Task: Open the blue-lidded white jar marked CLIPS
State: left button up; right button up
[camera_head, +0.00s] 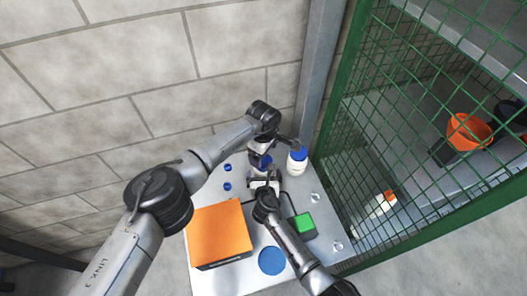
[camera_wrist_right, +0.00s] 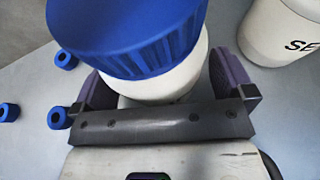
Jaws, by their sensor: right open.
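A white jar with a ribbed blue lid (camera_wrist_right: 130,35) stands between the fingers of my right gripper (camera_wrist_right: 160,82) in the right wrist view. No label shows on its visible side. The fingers are open on either side of it; I cannot tell whether they touch. In the head view its blue lid (camera_head: 265,162) is partly hidden by my grippers. My right gripper (camera_head: 264,181) is on its near side. My left gripper (camera_head: 258,154) is beside or over the lid; its jaws are too small and covered to read. The lid is on the jar.
A second blue-lidded white jar (camera_head: 297,164) stands just right; its label starts "SE" in the wrist view (camera_wrist_right: 285,35). Small blue rings (camera_head: 228,168), an orange box (camera_head: 220,233), a green-topped box (camera_head: 302,225) and a blue disc (camera_head: 272,261) share the table. Green mesh (camera_head: 375,130) bounds the right.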

pick_arm(q)
jog(key=shift+r, duration=0.2)
pick_arm(e)
jog(key=shift+s+r, duration=0.15)
jog(key=shift+s, duration=0.05)
jog(key=p+v, duration=0.5)
jog(key=v, duration=0.6)
jog(key=shift+s, duration=0.2)
pick_arm(q)
jog(key=shift+r+p, duration=0.45)
jog(key=shift+r, duration=2.3)
pick_arm(e)
jog(key=shift+v, duration=1)
jog(key=shift+a, duration=0.1)
